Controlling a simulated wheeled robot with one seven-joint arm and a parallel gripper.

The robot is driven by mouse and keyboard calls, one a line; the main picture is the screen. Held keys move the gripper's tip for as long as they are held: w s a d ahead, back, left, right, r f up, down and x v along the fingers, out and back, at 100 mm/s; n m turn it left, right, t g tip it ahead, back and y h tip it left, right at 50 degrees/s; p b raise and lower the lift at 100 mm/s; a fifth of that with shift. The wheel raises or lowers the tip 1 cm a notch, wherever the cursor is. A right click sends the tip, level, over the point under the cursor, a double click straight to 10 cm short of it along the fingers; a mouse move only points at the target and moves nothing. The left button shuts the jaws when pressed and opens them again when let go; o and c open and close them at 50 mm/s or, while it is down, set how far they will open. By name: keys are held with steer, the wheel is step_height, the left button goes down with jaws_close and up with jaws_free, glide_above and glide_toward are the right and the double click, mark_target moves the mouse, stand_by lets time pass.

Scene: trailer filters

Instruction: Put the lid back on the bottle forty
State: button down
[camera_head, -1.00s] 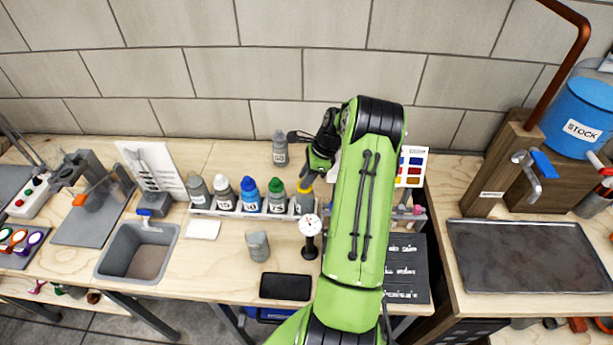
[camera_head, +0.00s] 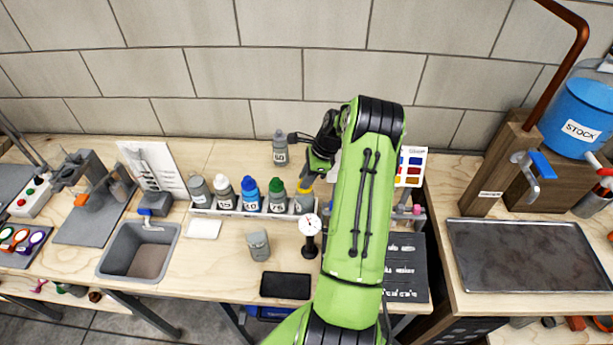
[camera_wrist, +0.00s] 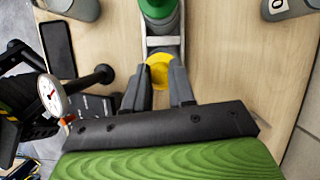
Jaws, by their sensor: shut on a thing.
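A yellow lid (camera_wrist: 158,70) sits between the two fingertips of my gripper (camera_wrist: 159,86), which is shut on it. In the head view my gripper (camera_head: 308,176) is at the right part of the bottle rack, over a grey bottle (camera_head: 304,202). I cannot tell whether the lid touches that bottle. To its left in the rack stand bottles with green (camera_head: 277,186), blue (camera_head: 249,185), white (camera_head: 221,183) and grey tops. A grey bottle (camera_head: 280,148) stands behind the rack and another grey container (camera_head: 258,246) in front. I cannot read which bottle is forty.
A dial gauge on a black stand (camera_head: 310,228) is just in front of my gripper. A black flat device (camera_head: 285,286) lies at the front edge. A sink (camera_head: 140,250) is at the left. My arm hides part of the rack and table at the right.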

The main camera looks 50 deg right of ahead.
steer(key=shift+c, duration=2)
jaws_free()
step_height(320, 180, up, 7)
steer(key=p, duration=0.5)
steer(key=shift+f+p, duration=0.2)
steer(key=shift+p, duration=0.2)
steer(key=shift+r+p, duration=0.35)
steer(key=shift+a, duration=0.1)
